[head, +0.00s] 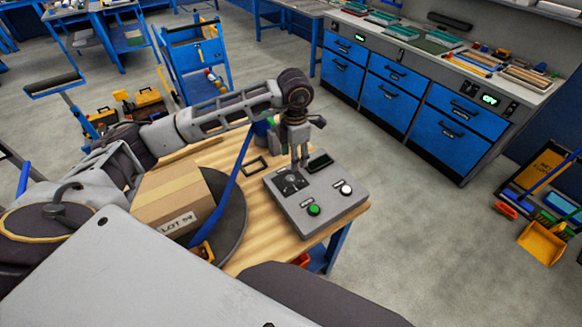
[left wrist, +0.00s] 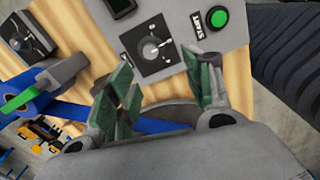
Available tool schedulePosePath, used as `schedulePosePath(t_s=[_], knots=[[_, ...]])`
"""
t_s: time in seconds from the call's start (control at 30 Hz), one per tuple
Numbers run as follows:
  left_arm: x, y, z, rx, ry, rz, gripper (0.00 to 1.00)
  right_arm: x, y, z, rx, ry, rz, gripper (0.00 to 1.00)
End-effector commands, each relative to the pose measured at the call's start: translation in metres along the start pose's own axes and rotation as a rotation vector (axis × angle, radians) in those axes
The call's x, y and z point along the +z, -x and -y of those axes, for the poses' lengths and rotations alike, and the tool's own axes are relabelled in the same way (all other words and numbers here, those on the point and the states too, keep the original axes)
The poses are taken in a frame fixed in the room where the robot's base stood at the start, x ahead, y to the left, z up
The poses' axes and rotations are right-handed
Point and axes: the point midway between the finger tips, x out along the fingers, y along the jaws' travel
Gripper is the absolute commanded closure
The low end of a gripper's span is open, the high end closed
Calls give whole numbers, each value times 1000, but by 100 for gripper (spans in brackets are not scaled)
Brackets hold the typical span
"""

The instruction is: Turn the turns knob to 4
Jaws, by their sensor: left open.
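The grey control panel (head: 332,203) lies on the wooden table. Its turns knob (head: 291,182) sits on a dark square plate in the panel's far left part. In the left wrist view the round grey knob (left wrist: 150,49) shows a pale pointer line toward the right; its dial marks are too small to read. My left gripper (head: 299,162) points down above the panel, close to the knob. In the left wrist view the left gripper (left wrist: 163,62) is open and empty, with the knob beyond and between its fingertips, apparently not touched. My right gripper is not in view.
The panel also bears a green START button (head: 314,210), a white button (head: 346,189) and a dark display (head: 320,163). A cardboard box (head: 170,195) stands left of the panel. A second dial box (left wrist: 25,38) and a blue strap (left wrist: 165,126) lie nearby.

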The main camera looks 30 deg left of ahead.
Motion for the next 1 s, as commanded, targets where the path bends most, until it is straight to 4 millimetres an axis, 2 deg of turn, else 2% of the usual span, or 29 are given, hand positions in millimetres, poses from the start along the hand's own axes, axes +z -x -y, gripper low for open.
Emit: schedulePosePath(t_s=[0.17, 0.6, 0.77, 1.0], knots=[[-6, 7, -6, 45, -5, -15, 49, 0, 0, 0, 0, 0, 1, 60], [-6, 6, -7, 48, -4, -17, 49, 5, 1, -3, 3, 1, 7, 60], [-6, -2, -7, 47, -4, -17, 49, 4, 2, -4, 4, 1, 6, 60], [-7, -25, -8, 46, -4, -19, 49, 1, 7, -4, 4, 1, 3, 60]])
